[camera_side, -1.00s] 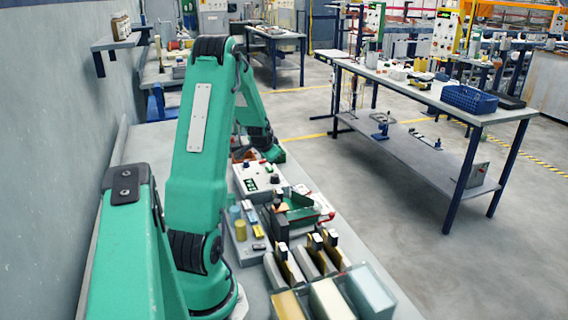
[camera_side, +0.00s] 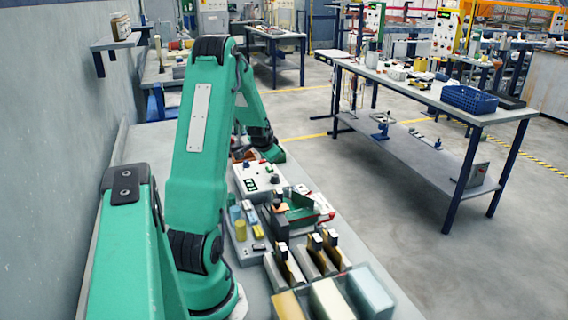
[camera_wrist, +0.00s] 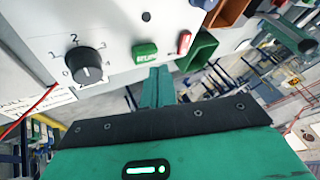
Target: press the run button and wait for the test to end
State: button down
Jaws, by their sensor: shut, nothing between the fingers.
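The green run button (camera_wrist: 145,52) sits on the white front panel (camera_wrist: 112,25) of the test box in the wrist view. My gripper (camera_wrist: 158,72) is shut and empty. Its green fingers end just below and slightly right of the button, apparently with a small gap in the picture; contact cannot be confirmed. A black dial (camera_wrist: 83,65) with numbers is left of the button, and a small red switch (camera_wrist: 184,42) is right of it.
A green open tray (camera_side: 300,211) and several holders with upright plates (camera_side: 313,258) stand on the bench in front of the box. A red wire (camera_wrist: 30,110) runs at the panel's left. An orange-brown bin (camera_wrist: 232,10) is at the wrist view's top right.

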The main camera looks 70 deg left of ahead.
aim_at(268, 168)
jog(key=shift+s+f, duration=0.1)
jog(key=shift+f, duration=0.85)
dwell(1.6)
jog(key=shift+r, duration=0.95)
jog(key=shift+r, duration=0.15)
jog(key=shift+r, duration=2.3)
